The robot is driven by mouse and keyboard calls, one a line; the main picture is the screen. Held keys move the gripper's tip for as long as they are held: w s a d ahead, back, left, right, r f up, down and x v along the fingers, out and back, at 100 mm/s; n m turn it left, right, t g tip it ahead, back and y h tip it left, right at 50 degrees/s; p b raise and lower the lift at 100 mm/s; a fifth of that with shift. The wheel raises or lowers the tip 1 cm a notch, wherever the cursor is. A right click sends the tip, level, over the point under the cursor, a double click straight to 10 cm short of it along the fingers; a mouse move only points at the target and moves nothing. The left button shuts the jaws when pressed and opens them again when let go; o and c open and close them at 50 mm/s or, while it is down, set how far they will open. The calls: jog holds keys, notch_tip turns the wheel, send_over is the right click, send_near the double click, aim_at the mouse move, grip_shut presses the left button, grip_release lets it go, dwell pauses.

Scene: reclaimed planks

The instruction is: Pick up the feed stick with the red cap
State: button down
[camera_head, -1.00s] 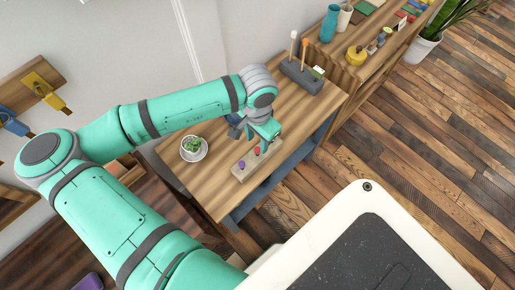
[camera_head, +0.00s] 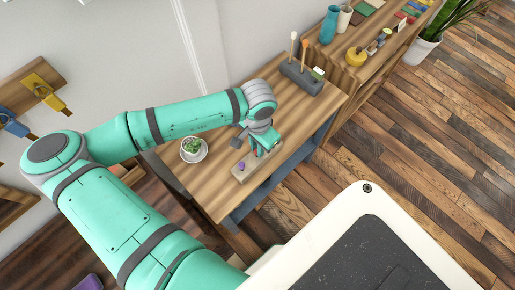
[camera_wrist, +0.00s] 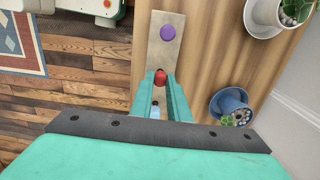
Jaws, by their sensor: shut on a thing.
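The red cap (camera_wrist: 160,77) of the feed stick shows in the wrist view between the tips of my gripper (camera_wrist: 161,84). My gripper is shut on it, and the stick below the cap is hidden. The stick stands in a pale block (camera_wrist: 154,52), which also shows in the head view (camera_head: 242,176). A purple cap (camera_wrist: 168,32) stands at the block's far end in the wrist view. A pale bluish-white cap (camera_wrist: 155,111) shows between the fingers, closer to the palm. In the head view my gripper (camera_head: 261,153) is low over the block and hides the red cap.
A white potted plant on a saucer (camera_head: 193,150) stands left of the block. A blue pot (camera_wrist: 230,104) is close beside my gripper in the wrist view. A dark holder (camera_head: 301,77) with upright sticks stands at the table's far end. Bare wood (camera_head: 213,188) lies near the block.

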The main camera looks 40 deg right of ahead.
jog(key=shift+r, duration=0.1)
notch_tip(320, 180, up, 16)
dwell(1.2)
dwell(0.3)
